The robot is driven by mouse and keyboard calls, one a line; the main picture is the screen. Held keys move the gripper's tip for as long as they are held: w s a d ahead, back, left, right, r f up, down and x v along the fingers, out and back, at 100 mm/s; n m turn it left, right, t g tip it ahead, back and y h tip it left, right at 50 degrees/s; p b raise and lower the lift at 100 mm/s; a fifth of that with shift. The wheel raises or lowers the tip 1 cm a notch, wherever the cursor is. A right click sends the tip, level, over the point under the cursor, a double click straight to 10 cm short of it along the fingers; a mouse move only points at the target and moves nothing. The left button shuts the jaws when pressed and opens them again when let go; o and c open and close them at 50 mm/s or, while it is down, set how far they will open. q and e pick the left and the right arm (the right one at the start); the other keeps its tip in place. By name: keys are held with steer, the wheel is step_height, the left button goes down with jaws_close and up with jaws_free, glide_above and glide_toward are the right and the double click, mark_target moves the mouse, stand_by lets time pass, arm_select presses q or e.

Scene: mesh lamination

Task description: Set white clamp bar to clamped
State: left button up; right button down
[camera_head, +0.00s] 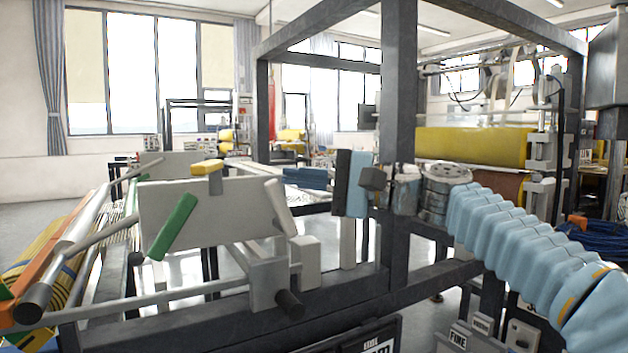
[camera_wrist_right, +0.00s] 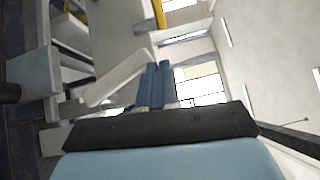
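The white clamp bar (camera_head: 281,207) is a short pale bar on the front of the white block of the machine, tilted with its top leaning left. It also shows in the wrist view (camera_wrist_right: 115,82), left of centre. My left gripper is not in view.
A green bar (camera_head: 172,227) and a yellow bar (camera_head: 207,167) sit on the same white block (camera_head: 235,205). A white bracket with a dark round end (camera_head: 289,304) juts out below the clamp bar. A dark upright post (camera_head: 397,130) stands by my right forearm.

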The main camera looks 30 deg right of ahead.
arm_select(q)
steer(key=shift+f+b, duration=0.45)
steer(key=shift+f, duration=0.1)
arm_select(e)
steer(key=shift+a+f, duration=0.1)
steer(key=shift+a, duration=1.2)
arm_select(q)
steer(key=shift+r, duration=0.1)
